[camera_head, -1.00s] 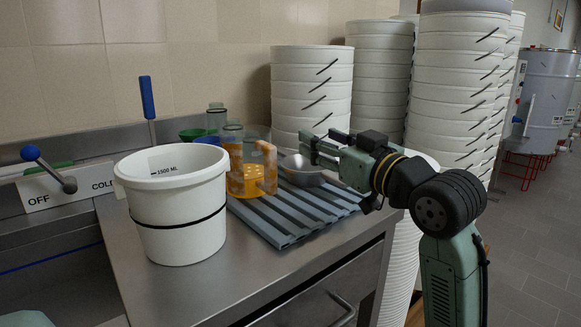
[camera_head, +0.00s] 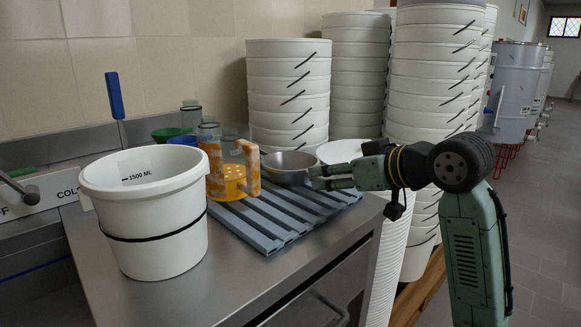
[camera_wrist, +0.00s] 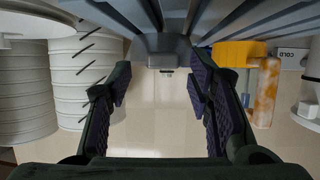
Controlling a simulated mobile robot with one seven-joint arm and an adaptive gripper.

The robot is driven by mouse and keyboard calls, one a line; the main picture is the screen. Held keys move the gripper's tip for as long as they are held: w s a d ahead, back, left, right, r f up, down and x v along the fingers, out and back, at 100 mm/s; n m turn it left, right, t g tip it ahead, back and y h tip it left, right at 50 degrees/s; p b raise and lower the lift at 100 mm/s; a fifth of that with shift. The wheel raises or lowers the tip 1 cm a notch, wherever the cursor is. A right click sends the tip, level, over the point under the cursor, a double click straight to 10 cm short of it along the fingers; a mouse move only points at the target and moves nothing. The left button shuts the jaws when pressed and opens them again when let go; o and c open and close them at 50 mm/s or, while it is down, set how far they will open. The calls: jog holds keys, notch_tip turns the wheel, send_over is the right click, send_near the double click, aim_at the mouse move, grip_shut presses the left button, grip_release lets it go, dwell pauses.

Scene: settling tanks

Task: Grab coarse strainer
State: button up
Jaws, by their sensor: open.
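A shallow steel bowl (camera_head: 290,167), perhaps the coarse strainer, sits on the grey slatted rack. No holes are visible in it at this size. An orange-yellow vessel (camera_head: 232,184) with holes low on its side and an encrusted handle stands left of it; it also shows in the wrist view (camera_wrist: 240,55). I cannot tell for sure which is the strainer. My gripper (camera_head: 318,178) is low beside the bowl's right front edge, pointing left. In the wrist view its fingers (camera_wrist: 162,100) are spread. A grey block-like shape (camera_wrist: 165,48) shows between them, unclear what.
The slatted rack (camera_head: 265,228) lies on a steel counter (camera_head: 235,262). A white bucket (camera_head: 150,225) marked 1500 ML stands in front left. Tall stacks of white buckets (camera_head: 288,95) rise behind and right. A blue-handled tool (camera_head: 115,95) stands by the wall.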

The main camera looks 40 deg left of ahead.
aim_at(290, 169)
jog(key=x, duration=0.4)
jog(key=shift+s+r, duration=0.1)
jog(key=shift+c, duration=0.2)
grip_shut()
